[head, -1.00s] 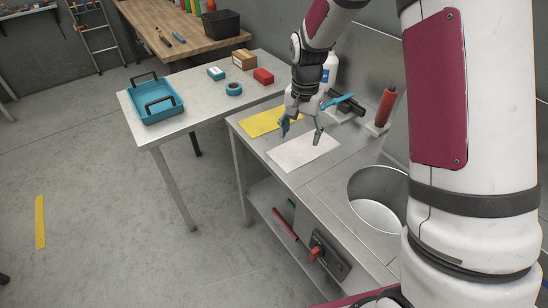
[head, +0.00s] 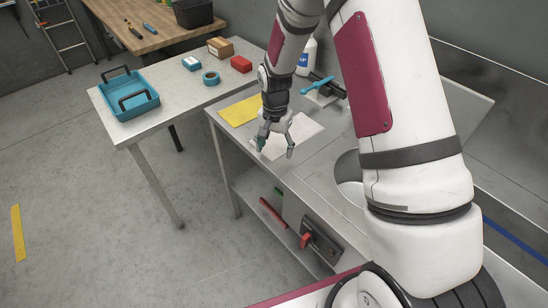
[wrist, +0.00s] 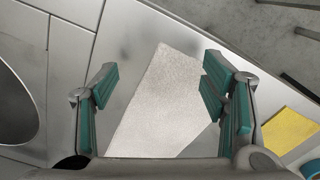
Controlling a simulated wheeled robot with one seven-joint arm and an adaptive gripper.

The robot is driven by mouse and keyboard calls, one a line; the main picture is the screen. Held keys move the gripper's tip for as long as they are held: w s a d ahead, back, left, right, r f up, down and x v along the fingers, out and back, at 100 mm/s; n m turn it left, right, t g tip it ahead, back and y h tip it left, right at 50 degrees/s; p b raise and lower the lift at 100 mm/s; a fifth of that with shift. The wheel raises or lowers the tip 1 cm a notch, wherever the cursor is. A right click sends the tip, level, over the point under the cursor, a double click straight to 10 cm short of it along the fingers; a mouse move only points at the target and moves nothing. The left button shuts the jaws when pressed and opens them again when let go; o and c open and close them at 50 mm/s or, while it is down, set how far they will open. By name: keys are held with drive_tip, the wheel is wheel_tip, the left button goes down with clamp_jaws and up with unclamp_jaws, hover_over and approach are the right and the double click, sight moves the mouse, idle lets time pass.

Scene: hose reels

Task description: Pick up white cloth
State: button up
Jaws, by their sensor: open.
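The white cloth (head: 300,131) lies flat on the grey metal counter, just right of a yellow cloth (head: 240,110). In the wrist view the white cloth (wrist: 165,105) shows between my two fingers, partly hidden at the bottom by the gripper body. My gripper (head: 276,150) is open and empty, above the cloth's near-left part in the head view. In the wrist view my open gripper (wrist: 160,95) has teal-padded fingers spread on either side of the cloth. Whether the fingertips touch the counter, I cannot tell.
A round sink (head: 350,185) is right of the cloth. A white bottle (head: 307,58) and a blue-handled tool (head: 317,86) stand or lie behind. A side table (head: 165,125) holds a blue tray (head: 128,95), blue tape (head: 211,78) and small boxes.

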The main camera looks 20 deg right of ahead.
drive_tip(key=shift+f, duration=1)
drive_tip(key=shift+f+b, duration=0.15)
drive_tip(key=shift+b, duration=0.15)
drive_tip(key=shift+s, duration=0.1)
drive_tip(key=c, duration=1)
drive_tip(key=shift+c, duration=1.1)
drive_tip(key=shift+s+f, duration=0.1)
drive_tip(key=shift+f, duration=0.05)
clamp_jaws()
wheel_tip(320, 180, up, 12)
drive_tip(key=p, duration=0.3)
drive_tip(key=shift+w, duration=0.2)
drive_tip(key=shift+r, duration=0.2)
wheel_tip(320, 180, up, 18)
drive_tip(key=p, duration=0.3)
